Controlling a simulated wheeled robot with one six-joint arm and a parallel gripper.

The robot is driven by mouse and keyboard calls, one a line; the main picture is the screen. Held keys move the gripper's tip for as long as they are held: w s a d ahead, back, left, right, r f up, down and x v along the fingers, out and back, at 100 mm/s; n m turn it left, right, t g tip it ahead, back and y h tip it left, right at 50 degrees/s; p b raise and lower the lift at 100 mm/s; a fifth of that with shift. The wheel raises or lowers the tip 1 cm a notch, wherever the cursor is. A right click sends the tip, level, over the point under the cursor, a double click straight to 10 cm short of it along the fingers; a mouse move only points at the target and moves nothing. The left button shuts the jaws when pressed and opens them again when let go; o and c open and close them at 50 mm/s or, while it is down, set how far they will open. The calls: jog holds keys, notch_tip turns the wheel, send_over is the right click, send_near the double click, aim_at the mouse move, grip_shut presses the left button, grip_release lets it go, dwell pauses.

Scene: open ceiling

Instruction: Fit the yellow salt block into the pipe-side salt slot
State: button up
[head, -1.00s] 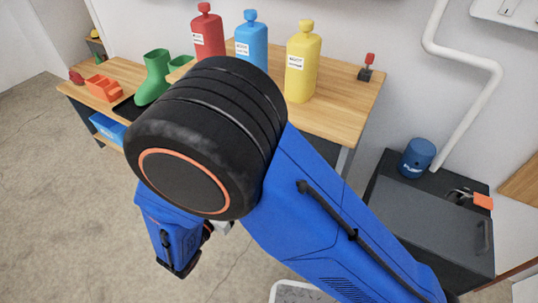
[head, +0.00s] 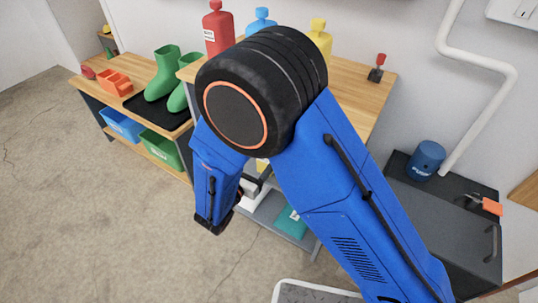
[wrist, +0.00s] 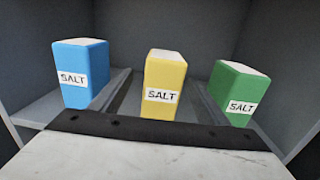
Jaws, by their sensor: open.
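The yellow salt block (wrist: 164,84) stands upright in the middle of a grey shelf compartment in the wrist view, with its SALT label facing me. A blue salt block (wrist: 80,75) stands to its left and a green salt block (wrist: 237,93) to its right. My gripper (head: 251,189) is partly hidden behind my arm in the head view, low by the workbench. It is open, with nothing visibly held. A pale part with a dark front edge fills the bottom of the wrist view, in front of the yellow block. I cannot make out the pipe-side slot.
The workbench (head: 372,92) carries red, blue and yellow bottles, partly behind my arm. A teal item (head: 291,221) lies on the lower shelf. The floor at left is clear.

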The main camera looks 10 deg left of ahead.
jog(key=shift+d+x, duration=0.2)
jog(key=shift+x, duration=2.35)
jog(key=shift+r, duration=0.1)
grip_shut()
